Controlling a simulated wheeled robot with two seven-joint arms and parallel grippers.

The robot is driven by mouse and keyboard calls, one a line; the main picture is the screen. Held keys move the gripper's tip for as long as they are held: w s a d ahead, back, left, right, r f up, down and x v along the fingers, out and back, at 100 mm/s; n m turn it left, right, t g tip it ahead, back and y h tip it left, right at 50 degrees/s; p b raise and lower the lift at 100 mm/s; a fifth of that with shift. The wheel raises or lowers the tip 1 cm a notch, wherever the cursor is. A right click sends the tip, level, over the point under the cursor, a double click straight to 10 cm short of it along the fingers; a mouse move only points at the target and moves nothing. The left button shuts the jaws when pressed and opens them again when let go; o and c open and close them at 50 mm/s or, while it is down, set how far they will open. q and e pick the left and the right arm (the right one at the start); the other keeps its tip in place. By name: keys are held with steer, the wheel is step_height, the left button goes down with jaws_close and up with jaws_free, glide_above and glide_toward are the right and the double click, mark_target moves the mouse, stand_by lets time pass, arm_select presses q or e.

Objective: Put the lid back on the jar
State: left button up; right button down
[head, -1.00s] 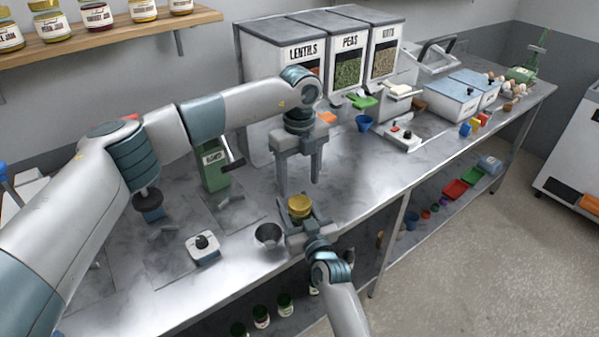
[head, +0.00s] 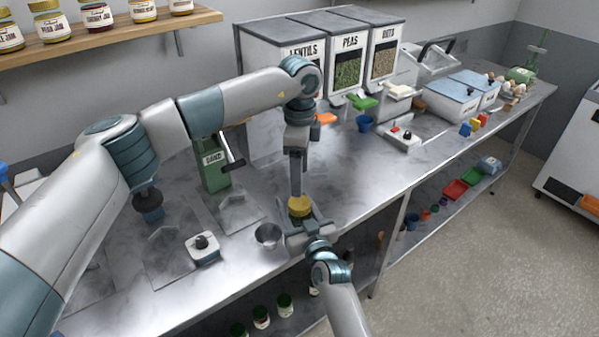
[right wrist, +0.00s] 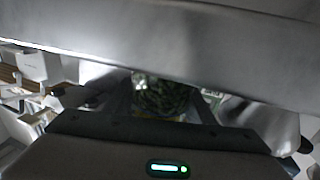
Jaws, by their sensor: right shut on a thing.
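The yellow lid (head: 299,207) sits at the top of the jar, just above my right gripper. Whether it is seated fully cannot be told. The jar (right wrist: 165,95) shows dark green contents in the right wrist view; in the head view my gripper hides most of it. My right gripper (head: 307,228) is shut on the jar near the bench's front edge. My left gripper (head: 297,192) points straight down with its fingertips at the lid. It is seen edge-on, so its opening and any grip on the lid are hidden.
A small metal cup (head: 268,235) stands close left of the jar. A white block with a black knob (head: 203,247) and a green dispenser (head: 214,170) are further left. Bins (head: 345,62) stand behind. The bench to the right of the jar is clear.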

mark_target(299, 202)
arm_select(q)
steer(key=shift+f, duration=4)
steer(key=c, duration=1.1)
steer(key=m, duration=0.6)
steer(key=shift+m, duration=0.4)
steer(key=m, duration=0.6)
steer(key=o, duration=1.2)
